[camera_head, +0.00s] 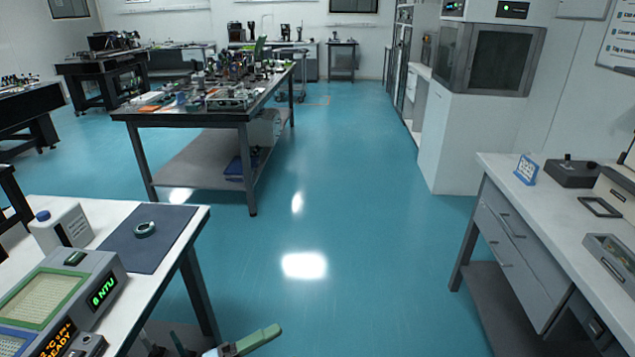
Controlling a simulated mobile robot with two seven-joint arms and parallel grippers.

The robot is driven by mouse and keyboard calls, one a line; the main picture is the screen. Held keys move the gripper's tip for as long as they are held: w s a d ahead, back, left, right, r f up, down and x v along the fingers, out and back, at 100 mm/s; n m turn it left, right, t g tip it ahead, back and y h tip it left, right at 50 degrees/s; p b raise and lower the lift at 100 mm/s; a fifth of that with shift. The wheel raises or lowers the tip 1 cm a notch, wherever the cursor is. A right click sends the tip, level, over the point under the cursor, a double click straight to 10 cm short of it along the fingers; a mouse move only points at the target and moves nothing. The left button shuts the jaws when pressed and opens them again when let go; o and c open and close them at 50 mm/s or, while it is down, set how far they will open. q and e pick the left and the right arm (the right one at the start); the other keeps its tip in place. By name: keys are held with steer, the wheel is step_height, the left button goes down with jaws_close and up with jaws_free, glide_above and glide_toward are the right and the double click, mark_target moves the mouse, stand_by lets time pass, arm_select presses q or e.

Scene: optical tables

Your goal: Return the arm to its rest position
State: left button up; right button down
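A pale green and grey finger-like part points up and right over the blue floor. Darker slim parts stand to its left, beside the near left table's leg. Most of it is cut off by the frame, so I cannot tell its opening or whether it holds anything. My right gripper is not in view.
A white table (182,243) at near left bears a meter (75,285), a bottle (62,228) and a dark mat (125,252) with a small ring. A bench with drawers (515,168) stands at right. The blue floor (345,215) between them is clear.

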arm_select(q)
steer(key=s+a+f+n+t+y+p, duration=0.1)
steer(key=s+a+f+n+t+y, duration=0.1)
steer(key=s+a+f+n+y, duration=0.7)
steer(key=s+a+f+n+t+y+p, duration=0.15)
steer(key=s+f+n+y, duration=0.55)
steer(key=n, duration=0.7)
steer(key=s+a+f+n+g, duration=0.2)
steer(key=s+f+n+g, duration=0.1)
steer(key=s, duration=0.6)
step_height(320, 180, down, 3)
steer(key=shift+a+r+g, duration=0.2)
steer(key=shift+a+g, duration=0.05)
steer(key=shift+g, duration=0.3)
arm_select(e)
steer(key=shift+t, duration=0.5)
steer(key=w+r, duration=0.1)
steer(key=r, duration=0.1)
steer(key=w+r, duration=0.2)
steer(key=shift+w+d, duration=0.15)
